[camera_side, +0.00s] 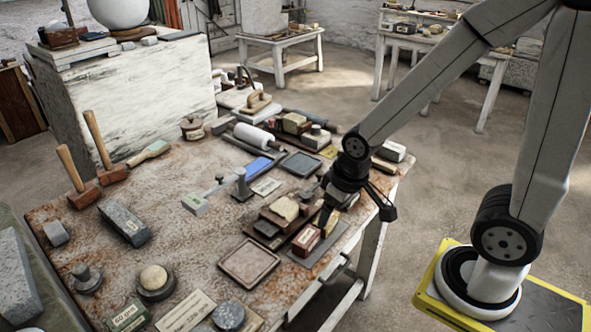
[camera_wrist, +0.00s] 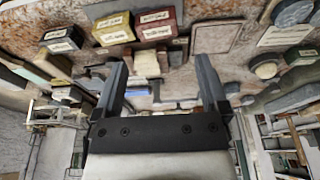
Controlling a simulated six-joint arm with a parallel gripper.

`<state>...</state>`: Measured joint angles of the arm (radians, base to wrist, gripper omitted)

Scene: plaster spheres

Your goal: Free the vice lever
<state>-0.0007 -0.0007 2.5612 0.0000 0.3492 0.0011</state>
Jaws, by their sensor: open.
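My gripper (camera_wrist: 160,75) is open in the wrist view, its two dark fingers wide apart with nothing held between them. In the side view my gripper (camera_side: 326,212) points down over the near right part of the bench, close above a dark red box (camera_side: 306,240). The red box also shows in the wrist view (camera_wrist: 156,25), beyond the fingers. A dark metal fitting (camera_side: 339,264), perhaps the vice and its lever, sits at the bench's right edge below the box. It is too small to tell the lever's position or whether anything touches it.
The rusty bench top (camera_side: 160,225) is crowded. A square tray (camera_side: 249,262) lies left of the red box, with small boxes and blocks behind it. Two mallets (camera_side: 80,180) stand at the far left. Open floor (camera_side: 440,190) lies right of the bench.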

